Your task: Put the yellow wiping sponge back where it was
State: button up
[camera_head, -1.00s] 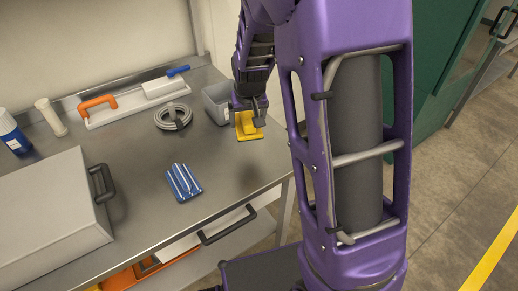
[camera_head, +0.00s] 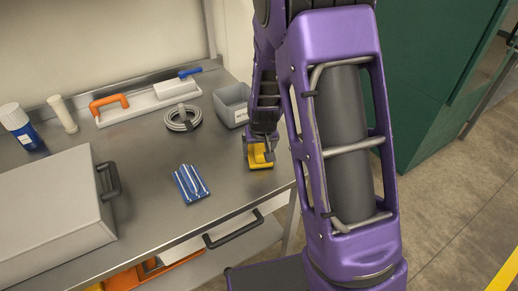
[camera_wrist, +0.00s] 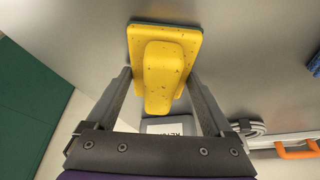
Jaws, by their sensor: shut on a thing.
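The yellow wiping sponge (camera_head: 259,161) is at the right end of the steel bench (camera_head: 150,165), in front of the grey bin. In the wrist view the sponge (camera_wrist: 165,68) shows a raised yellow grip on a flat yellow block with a thin green underside. My gripper (camera_head: 262,146) is above it, shut on the raised grip with one finger on each side. In the wrist view the gripper (camera_wrist: 160,82) points at the sponge. I cannot tell whether the sponge touches the bench top.
The grey bin (camera_head: 230,114) stands behind the sponge. A large grey case (camera_head: 50,205) fills the front left. Bare steel lies between cloth and sponge.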

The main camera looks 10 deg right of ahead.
jog(key=shift+f, duration=0.2)
jog(key=o, duration=1.1)
jog(key=shift+c, duration=0.2)
jog(key=shift+r, duration=0.55)
jog(key=p+v, duration=0.2)
jog(key=v, duration=0.9)
jog(key=shift+s+r, duration=0.15)
jog(key=shift+s, duration=0.05)
